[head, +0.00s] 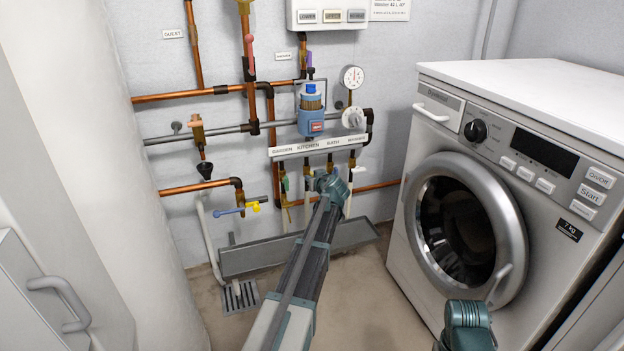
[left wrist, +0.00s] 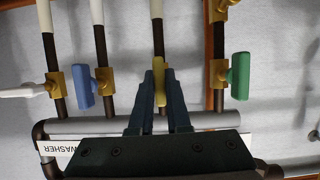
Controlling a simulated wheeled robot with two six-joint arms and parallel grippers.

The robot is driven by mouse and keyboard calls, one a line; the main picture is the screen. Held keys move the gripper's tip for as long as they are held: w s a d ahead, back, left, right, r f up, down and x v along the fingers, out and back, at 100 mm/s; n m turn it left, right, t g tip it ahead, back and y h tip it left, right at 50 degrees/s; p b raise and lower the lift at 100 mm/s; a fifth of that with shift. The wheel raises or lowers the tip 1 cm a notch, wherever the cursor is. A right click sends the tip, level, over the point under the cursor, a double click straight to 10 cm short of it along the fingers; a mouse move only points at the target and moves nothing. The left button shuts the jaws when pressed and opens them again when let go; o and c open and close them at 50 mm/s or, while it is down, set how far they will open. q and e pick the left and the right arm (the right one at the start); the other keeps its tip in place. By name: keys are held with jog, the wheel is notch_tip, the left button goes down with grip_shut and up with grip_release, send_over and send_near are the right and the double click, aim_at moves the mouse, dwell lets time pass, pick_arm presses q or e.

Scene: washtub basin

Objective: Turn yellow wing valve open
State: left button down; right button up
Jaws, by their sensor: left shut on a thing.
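The yellow wing valve (left wrist: 160,84) is in the middle of the left wrist view, on a dark pipe with a white upper section. Its handle looks narrow and lies roughly along the pipe. My left gripper (left wrist: 158,78) is shut on this handle, one finger on each side. Much of the valve's body is hidden by the fingers. In the head view my left arm reaches to the pipes under the labelled manifold (head: 318,146) and hides the yellow valve and the fingertips.
Beside the yellow valve are a blue-handled valve (left wrist: 83,86), a green-handled valve (left wrist: 238,76) and a white-handled valve (left wrist: 22,91). A washing machine (head: 520,80) stands at the right. A grey trough (head: 245,260) lies below the pipes.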

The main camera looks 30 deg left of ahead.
pick_arm(q)
jog(key=c, duration=0.9)
grip_release()
jog(key=p+v, duration=0.5)
jog(key=v, duration=0.9)
